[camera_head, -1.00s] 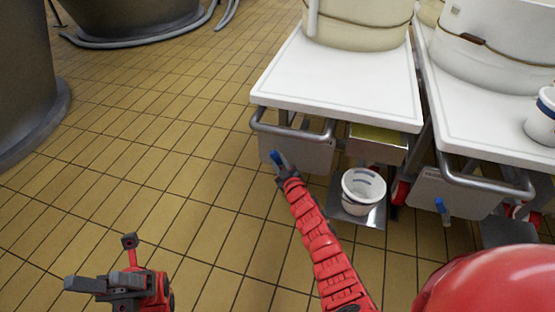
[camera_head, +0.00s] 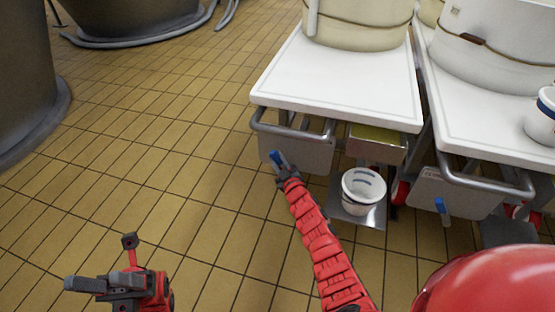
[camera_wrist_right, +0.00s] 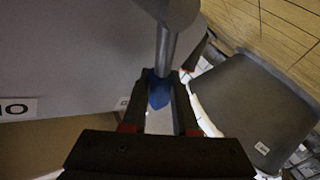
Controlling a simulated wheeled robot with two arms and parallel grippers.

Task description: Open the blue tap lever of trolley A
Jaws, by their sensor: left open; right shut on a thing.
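Two white-topped trolleys stand at the right; I cannot read which is A. The nearer-left trolley (camera_head: 340,80) has a grey tank under its top with a blue tap lever (camera_head: 277,158) at its front. My right gripper (camera_head: 285,172) is at that lever, and its fingers are shut on it. In the right wrist view the blue lever (camera_wrist_right: 158,90) sits between the fingers (camera_wrist_right: 160,100), below a grey metal stem. The fingers partly hide the lever. My left gripper (camera_head: 95,284) is open and empty over the floor at the lower left.
A white bucket (camera_head: 363,190) stands on a low metal shelf beside the tank. The right trolley (camera_head: 490,115) has its own blue lever (camera_head: 442,208) and a white bucket (camera_head: 541,118) on top. Metal bumper rails (camera_head: 293,130) edge the trolleys.

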